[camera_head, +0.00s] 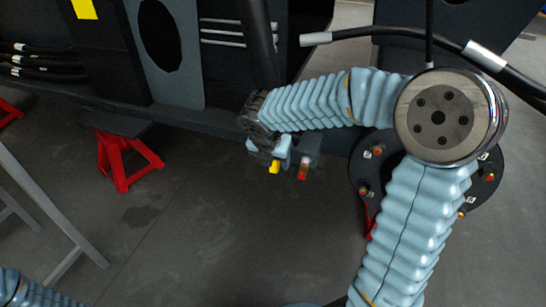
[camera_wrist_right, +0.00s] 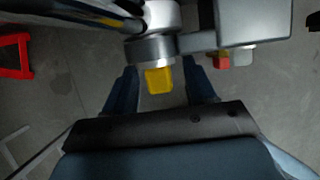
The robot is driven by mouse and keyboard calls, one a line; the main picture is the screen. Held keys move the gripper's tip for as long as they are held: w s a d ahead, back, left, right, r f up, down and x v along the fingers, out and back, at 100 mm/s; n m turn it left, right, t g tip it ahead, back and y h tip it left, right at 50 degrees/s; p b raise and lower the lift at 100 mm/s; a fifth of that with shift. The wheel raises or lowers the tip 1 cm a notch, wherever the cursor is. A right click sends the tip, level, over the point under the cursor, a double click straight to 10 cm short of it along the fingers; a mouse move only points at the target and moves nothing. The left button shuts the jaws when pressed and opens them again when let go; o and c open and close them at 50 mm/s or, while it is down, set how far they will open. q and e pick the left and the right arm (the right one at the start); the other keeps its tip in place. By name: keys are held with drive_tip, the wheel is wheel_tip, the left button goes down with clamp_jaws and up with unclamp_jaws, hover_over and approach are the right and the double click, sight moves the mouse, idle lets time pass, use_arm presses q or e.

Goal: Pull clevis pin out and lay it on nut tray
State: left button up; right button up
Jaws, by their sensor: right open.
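A yellow block-shaped end (camera_head: 274,167), probably the clevis pin's, hangs below a bracket on the chassis. In the right wrist view the yellow end (camera_wrist_right: 158,80) sits below a round metal collar (camera_wrist_right: 151,49). My right gripper (camera_head: 282,147) is at this spot. Its two blue fingers are open, one on either side of the yellow end, with gaps showing between. The pin's shaft is hidden. My left gripper is out of view; only a bit of blue sleeve shows at the bottom left. I cannot make out a nut tray.
A red-tipped fitting (camera_head: 303,172) hangs close to the right of the yellow end. A black round hub (camera_head: 364,172) with several coloured studs is partly behind my right arm. A red stand (camera_head: 128,160) is at the left. Black hoses (camera_head: 390,33) cross the upper right. Floor below is clear.

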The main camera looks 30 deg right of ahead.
clamp_jaws()
drive_tip(key=s+a, duration=0.6)
drive_tip(key=a, duration=0.1)
idle(1.3)
drive_tip(key=shift+r, duration=0.1)
idle(0.5)
